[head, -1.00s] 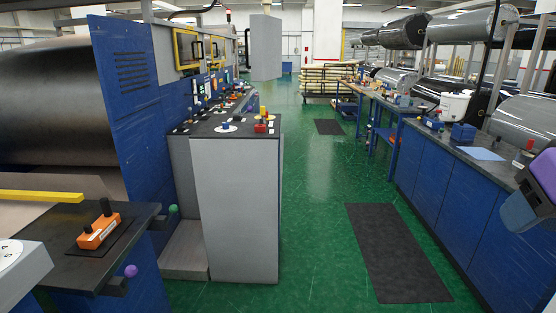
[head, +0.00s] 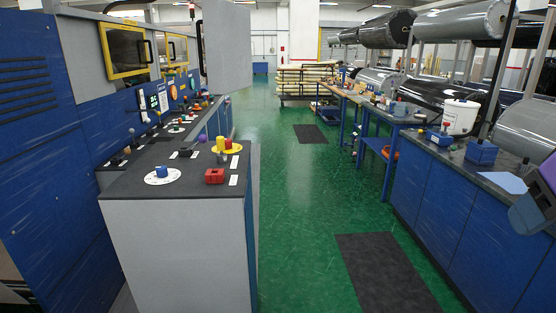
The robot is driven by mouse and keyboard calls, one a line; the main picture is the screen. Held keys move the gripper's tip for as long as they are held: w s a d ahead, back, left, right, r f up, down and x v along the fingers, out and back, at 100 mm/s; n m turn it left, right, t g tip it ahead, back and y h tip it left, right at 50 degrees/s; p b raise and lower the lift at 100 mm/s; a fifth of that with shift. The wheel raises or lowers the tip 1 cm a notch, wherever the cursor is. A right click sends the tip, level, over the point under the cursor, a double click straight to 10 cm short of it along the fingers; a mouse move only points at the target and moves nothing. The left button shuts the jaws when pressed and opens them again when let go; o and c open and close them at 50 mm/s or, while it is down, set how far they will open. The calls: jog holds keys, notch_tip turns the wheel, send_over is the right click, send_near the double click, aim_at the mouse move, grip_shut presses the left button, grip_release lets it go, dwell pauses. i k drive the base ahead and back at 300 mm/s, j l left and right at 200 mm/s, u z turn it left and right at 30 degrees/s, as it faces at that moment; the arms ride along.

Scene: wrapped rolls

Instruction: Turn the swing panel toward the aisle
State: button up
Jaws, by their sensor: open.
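The most likely swing panel is a light grey upright panel (head: 228,45), high at the upper left of the head view. It hangs above the far part of the control counter, its top cut by the frame edge. A dark upright bar, like a handle, shows at its left edge. The green-floored aisle (head: 300,190) runs to the right of it. My gripper's fingers are not in view. Only a purple and dark grey part of my arm shows at the right edge, far from the panel.
A grey cabinet with a dark top (head: 130,183) stands close at front left, bearing a blue knob (head: 161,172) and a red block (head: 214,176). Blue cupboards (head: 440,190) line the right. A dark mat (head: 385,270) lies on the floor.

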aim_at(227, 24)
jog(key=i+l+z, duration=0.1)
jog(key=i+z, duration=0.25)
jog(key=i, duration=0.5)
jog(key=i+j+z, duration=0.1)
jog(key=i+z, duration=0.25)
jog(key=i, duration=0.5)
jog(key=i+u, duration=0.45)
jog(key=i+l+u, duration=0.3)
jog(key=i+u, duration=0.15)
jog(key=i, duration=0.05)
